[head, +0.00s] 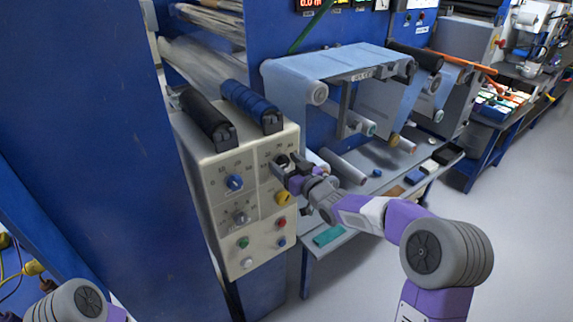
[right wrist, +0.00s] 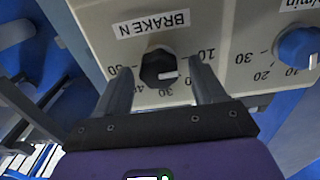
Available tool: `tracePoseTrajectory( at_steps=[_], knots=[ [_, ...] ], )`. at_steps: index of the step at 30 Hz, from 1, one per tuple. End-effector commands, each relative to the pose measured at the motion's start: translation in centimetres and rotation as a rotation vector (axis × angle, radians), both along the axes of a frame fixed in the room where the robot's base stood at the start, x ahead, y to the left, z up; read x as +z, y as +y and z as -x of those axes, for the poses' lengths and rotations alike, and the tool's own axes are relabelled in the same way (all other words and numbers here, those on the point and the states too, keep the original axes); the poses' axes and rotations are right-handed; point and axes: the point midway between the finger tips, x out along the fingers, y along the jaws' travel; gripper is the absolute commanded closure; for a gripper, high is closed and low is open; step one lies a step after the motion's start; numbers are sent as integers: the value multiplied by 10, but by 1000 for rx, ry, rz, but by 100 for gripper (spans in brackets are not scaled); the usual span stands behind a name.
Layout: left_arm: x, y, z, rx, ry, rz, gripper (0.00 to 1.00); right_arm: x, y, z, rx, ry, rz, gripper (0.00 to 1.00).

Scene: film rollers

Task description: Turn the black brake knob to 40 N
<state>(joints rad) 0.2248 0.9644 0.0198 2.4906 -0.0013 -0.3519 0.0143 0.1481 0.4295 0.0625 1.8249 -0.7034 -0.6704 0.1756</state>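The black brake knob (right wrist: 158,66) sits on the beige panel (right wrist: 110,15) under an upside-down "BRAKE N" label (right wrist: 152,23) in the right wrist view. The 40 and 50 are on the left side of the dial. My right gripper (right wrist: 162,88) is open, one finger on each side of the knob, with visible gaps. In the head view the right gripper (head: 285,168) is at the panel's upper right and partly hides the knob. My left gripper is out of view.
A blue knob (head: 235,182) is left of the brake knob, and a yellow knob (head: 283,198) is below it. Red, green and blue buttons lie lower. Black and blue rollers (head: 250,100) top the panel. A bench with film rolls (head: 345,170) stands to the right.

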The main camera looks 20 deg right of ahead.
Motion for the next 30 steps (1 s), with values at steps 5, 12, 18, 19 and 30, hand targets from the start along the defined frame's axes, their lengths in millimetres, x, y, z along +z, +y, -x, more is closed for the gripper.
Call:
tracePoseTrajectory(
  at_steps=[5,12,18,19,30],
  knots=[
    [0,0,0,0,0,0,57,0,0,0,0,0,0,57],
    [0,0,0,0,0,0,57,0,0,0,0,1,0,87],
    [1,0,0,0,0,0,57,0,-1,0,-1,9,-21,87],
    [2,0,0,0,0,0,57,-1,-1,0,-1,12,-28,87],
    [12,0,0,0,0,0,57,0,-2,0,-1,93,-246,87]
  ],
)
